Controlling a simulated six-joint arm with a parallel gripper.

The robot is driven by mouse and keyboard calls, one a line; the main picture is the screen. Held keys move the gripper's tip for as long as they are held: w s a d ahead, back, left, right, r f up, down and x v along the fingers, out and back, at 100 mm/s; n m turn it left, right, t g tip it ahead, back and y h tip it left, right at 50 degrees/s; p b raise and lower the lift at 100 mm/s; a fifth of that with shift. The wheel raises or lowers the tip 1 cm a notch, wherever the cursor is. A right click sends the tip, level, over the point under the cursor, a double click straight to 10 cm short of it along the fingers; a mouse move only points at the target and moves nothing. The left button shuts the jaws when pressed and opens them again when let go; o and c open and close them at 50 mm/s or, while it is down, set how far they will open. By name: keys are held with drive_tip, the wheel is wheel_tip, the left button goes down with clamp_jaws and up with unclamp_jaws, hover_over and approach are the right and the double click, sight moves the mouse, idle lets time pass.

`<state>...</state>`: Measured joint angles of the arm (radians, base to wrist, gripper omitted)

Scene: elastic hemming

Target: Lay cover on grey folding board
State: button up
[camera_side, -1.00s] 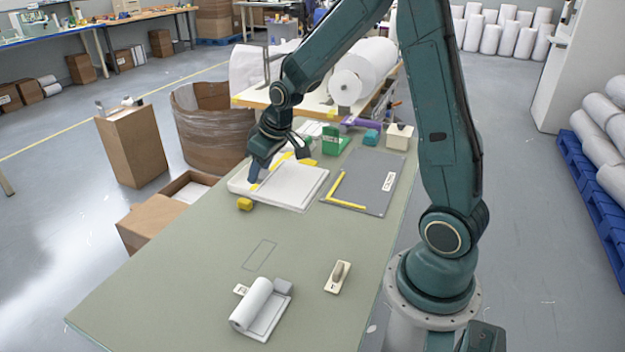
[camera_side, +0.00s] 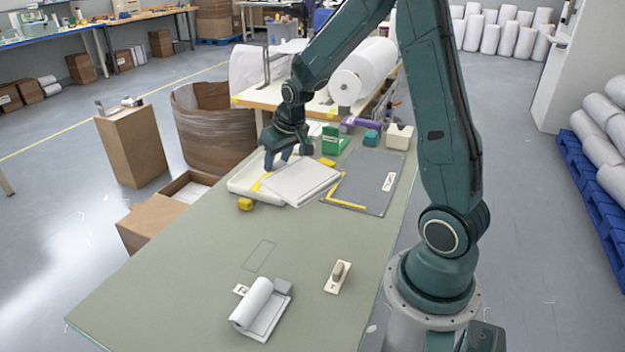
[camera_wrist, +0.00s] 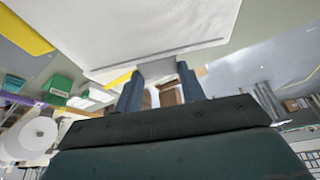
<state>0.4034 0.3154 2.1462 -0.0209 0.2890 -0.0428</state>
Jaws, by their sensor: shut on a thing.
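The cover (camera_side: 305,182) is a flat white sheet in the side view, tilted and raised, partly over the white tray (camera_side: 245,183) and reaching right to the edge of the grey folding board (camera_side: 385,173). My gripper (camera_side: 277,163) is shut on the cover's far-left edge. In the wrist view the cover (camera_wrist: 150,30) hangs out from between my fingers (camera_wrist: 160,88) and fills the upper middle. The board is flat on the table, with a yellow L-shaped guide (camera_side: 337,192) at its left and front edges. Most of the board's surface is bare.
A green holder (camera_side: 330,140), a teal block (camera_side: 372,137) and a cream box (camera_side: 399,136) stand behind the board. The middle of the table is clear.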

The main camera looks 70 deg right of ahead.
drive_tip(key=s+d+m+g+h, duration=0.2)
drive_tip(key=s+d+m, duration=0.3)
drive_tip(key=d+m, duration=0.45)
drive_tip(key=m+g+y, duration=0.4)
drive_tip(key=m+g, duration=0.3)
drive_tip(key=m, duration=1.6)
hover_over(390, 196)
drive_tip(key=shift+n, duration=0.25)
wheel_tip(390, 196, down, 14)
drive_tip(key=shift+f, duration=0.25)
drive_tip(key=shift+f, duration=2.1)
drive_tip(key=shift+f, duration=0.1)
drive_tip(key=o, duration=1.2)
